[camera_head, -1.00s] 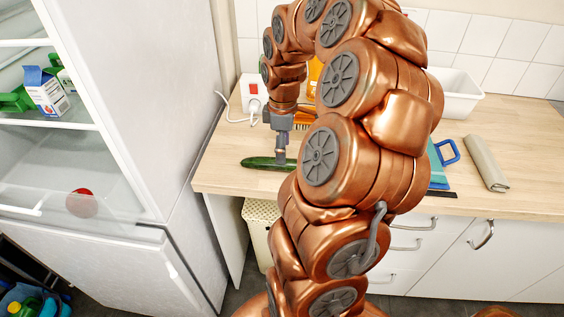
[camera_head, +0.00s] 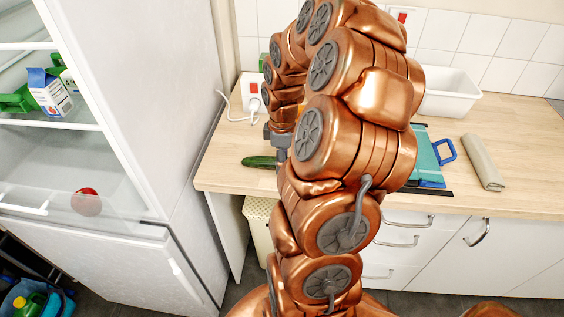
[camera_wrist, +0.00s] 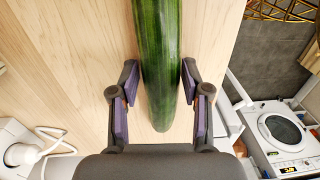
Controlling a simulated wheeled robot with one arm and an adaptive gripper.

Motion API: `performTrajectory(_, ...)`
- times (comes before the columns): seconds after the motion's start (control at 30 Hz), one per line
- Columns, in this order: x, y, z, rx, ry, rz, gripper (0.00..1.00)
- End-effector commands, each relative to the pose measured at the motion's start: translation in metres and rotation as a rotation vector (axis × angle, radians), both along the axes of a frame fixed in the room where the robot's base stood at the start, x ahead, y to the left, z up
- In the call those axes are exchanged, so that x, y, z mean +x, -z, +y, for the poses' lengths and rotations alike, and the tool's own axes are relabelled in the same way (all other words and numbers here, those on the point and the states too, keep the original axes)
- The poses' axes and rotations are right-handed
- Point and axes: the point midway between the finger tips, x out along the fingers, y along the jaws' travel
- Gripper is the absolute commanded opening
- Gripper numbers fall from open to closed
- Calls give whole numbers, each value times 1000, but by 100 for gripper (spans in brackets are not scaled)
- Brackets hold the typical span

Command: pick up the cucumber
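The green cucumber (camera_head: 258,162) lies on the wooden counter (camera_head: 228,175) near its front left edge. My arm hides its right part in the head view. In the wrist view the cucumber (camera_wrist: 158,60) runs from the top edge down between the fingers. My gripper (camera_wrist: 157,88) is open, with one finger on each side of the cucumber. A gap shows on the left; the right finger is close to it, and I cannot tell whether it touches. In the head view my gripper (camera_head: 281,158) is mostly hidden behind my arm.
A fridge (camera_head: 140,100) with an open compartment stands left of the counter. A white socket box (camera_head: 250,90) with a cable is at the back. A teal board (camera_head: 424,160), a rolled cloth (camera_head: 483,162) and a white tub (camera_head: 450,93) are on the right.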

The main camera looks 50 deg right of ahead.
Motion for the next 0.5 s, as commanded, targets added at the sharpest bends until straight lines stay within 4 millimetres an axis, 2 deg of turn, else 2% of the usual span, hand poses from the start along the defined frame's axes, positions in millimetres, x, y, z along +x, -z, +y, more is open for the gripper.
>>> performTrajectory(0.07, 0, 0, 0, 0, 0, 0, 35)
performTrajectory(0.4, 0, 0, 0, -1, 0, -1, 0)
performTrajectory(0.5, 0, 0, 0, -1, 0, -1, 0)
